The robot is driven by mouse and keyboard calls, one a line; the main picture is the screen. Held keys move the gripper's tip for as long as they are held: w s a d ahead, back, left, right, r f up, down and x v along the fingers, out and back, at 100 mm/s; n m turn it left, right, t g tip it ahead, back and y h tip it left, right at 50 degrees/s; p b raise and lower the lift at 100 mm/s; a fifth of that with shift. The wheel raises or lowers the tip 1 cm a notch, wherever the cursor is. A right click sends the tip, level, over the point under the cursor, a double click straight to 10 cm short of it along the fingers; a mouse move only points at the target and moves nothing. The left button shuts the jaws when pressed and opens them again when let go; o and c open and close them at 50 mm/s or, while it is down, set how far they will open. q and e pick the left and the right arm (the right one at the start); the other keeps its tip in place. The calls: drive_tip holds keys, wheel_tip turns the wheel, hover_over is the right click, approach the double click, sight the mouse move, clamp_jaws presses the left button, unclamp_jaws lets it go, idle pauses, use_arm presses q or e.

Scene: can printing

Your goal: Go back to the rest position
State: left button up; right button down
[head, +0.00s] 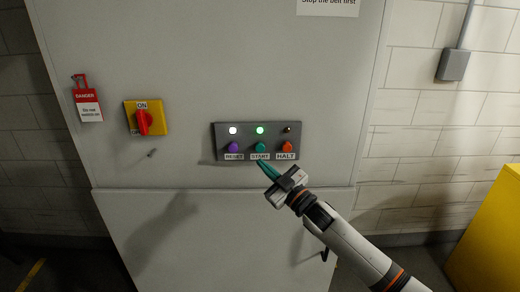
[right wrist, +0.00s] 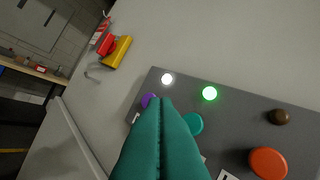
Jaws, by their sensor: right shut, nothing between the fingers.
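My right gripper (head: 267,169) is shut, with teal fingers and nothing between them. In the head view its tips are just below the START label on the grey button panel (head: 222,128). The fingers also fill the lower middle of the right wrist view (right wrist: 160,110), in front of the panel. The panel has a purple RESET button (head: 233,147), a teal START button (head: 260,147) and an orange-red HALT button (head: 287,146). A white lamp (head: 233,130) and a green lamp (head: 260,130) are lit; the third lamp (head: 288,129) looks dark. I cannot tell whether the fingertips touch anything. My left gripper is not in view.
The panel is on a large grey cabinet (head: 200,60). A yellow switch plate with a red knob (head: 143,122) and a red danger tag (head: 88,104) are to the left. A yellow block (head: 490,245) stands at the lower right. A brick wall (head: 420,130) is behind.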

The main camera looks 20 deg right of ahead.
drive_tip(key=s+d+f+m+g+h+b, duration=0.1)
drive_tip(key=d+f+m+g+h, duration=0.15)
drive_tip(key=f, duration=1.05)
drive_tip(key=s+d+f+m+g+h+b, duration=0.1)
drive_tip(key=s+d+f+m+h, duration=0.15)
drive_tip(key=f, duration=1.05)
drive_tip(key=s+f+m+g+h, duration=0.1)
drive_tip(key=s+f, duration=0.3)
drive_tip(key=f, duration=0.3)
drive_tip(key=s+d+f+g+h+b, duration=0.1)
drive_tip(key=s+f+g, duration=0.1)
drive_tip(key=s+f, duration=0.35)
drive_tip(key=s+f+m+g+h, duration=0.1)
drive_tip(key=s+f, duration=0.2)
drive_tip(key=f, duration=0.6)
drive_tip(key=s+f+m+g+h+b, duration=0.15)
drive_tip(key=s+f+g, duration=0.45)
drive_tip(key=s+f, duration=1.15)
drive_tip(key=s+a+f+g, duration=0.1)
drive_tip(key=s+f+g, duration=0.1)
drive_tip(key=s, duration=1)
drive_tip(key=s+a+f+g+b, duration=0.1)
drive_tip(key=s+a+f+g, duration=0.1)
drive_tip(key=s, duration=1.1)
drive_tip(key=shift+f, duration=0.8)
drive_tip(key=shift+g, duration=0.25)
